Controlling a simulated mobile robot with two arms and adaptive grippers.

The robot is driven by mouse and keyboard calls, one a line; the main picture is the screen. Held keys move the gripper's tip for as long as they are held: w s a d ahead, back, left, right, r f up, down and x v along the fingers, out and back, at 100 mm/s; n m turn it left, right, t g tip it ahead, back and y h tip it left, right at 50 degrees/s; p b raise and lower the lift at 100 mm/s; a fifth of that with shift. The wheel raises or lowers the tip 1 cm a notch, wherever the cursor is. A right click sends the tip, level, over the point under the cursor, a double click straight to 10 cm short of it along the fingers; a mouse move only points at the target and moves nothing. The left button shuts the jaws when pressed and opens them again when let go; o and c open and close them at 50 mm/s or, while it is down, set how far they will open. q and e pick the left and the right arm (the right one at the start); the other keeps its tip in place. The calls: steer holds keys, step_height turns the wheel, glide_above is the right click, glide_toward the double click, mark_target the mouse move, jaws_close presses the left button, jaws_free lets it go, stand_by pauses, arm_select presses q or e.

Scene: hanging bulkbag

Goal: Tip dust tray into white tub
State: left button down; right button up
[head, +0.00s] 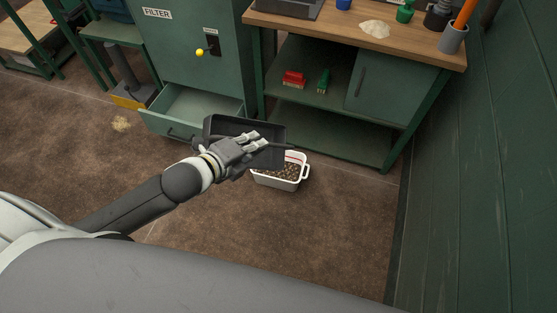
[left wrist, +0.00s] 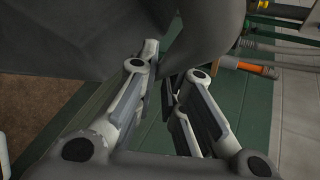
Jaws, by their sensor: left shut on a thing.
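The dark dust tray (head: 226,125) is held up by my left gripper (head: 262,145) in the head view. My left gripper is shut on its near side. The tray is above and just behind-left of the white tub (head: 277,183) and overlaps its back left corner in the picture. It looks tilted, but how far I cannot tell. The tub stands on the floor with brown, grainy matter inside. In the left wrist view, the fingers (left wrist: 160,75) close at a dark grey part, likely the tray (left wrist: 80,35). My right gripper is out of view.
The green filter cabinet (head: 190,50) has its bottom drawer (head: 200,105) pulled open behind the tray. A green workbench (head: 335,125) stands behind the tub. The floor right of the tub is clear up to the green wall.

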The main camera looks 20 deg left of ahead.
arm_select(q)
step_height(320, 180, up, 3)
steer(key=n+h+p, duration=0.1)
steer(key=p, duration=0.1)
steer(key=n+g+h+p, duration=0.1)
steer(key=n+p, duration=0.1)
steer(key=shift+w+a+f+h, duration=0.1)
steer(key=shift+a+f+h, duration=0.05)
steer(key=shift+h, duration=0.15)
steer(key=shift+n+h, duration=0.3)
steer(key=shift+r+n+g+h+b, duration=0.4)
steer(key=shift+r+n+h+b, duration=0.25)
steer(key=shift+n, duration=0.25)
steer(key=shift+f, duration=0.1)
steer(key=a+r+p, duration=0.1)
steer(key=s+a+p, duration=0.1)
steer(key=a, duration=0.1)
steer(key=s+a+r+p, duration=0.1)
steer(key=shift+a+r, duration=0.15)
steer(key=shift+r, duration=0.2)
steer(key=shift+s+a+r+p, duration=0.15)
steer(key=shift+s+a+p, duration=0.15)
steer(key=shift+a, duration=0.2)
steer(key=shift+w, duration=0.1)
